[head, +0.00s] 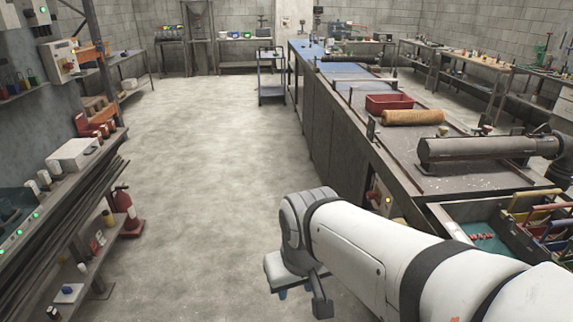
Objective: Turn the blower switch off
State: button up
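My gripper (302,300) hangs over bare floor in the lower middle of the head view. Its two fingers look spread apart with nothing between them. A small control box with a yellow light (386,199) sits on the near side of the long bench, partly hidden behind my arm. Other control boxes are on the left wall: a pale one (62,61) and another with a green light (38,12) at the top left. No label can be read, so I cannot tell which one holds the blower switch.
The long bench (330,140) runs down the right, with a red tray (388,103), a mesh roll (413,117) and a metal tube (475,148). Shelving (60,215) and a fire extinguisher (124,205) line the left. The floor (205,150) between is clear.

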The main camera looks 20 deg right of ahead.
aim_at(370, 196)
jog(key=z, duration=0.15)
jog(key=i, duration=1.45)
jog(key=z, duration=0.9)
jog(key=k, duration=0.75)
jog(key=z, duration=0.15)
jog(key=i, duration=0.75)
jog(key=u, duration=0.05)
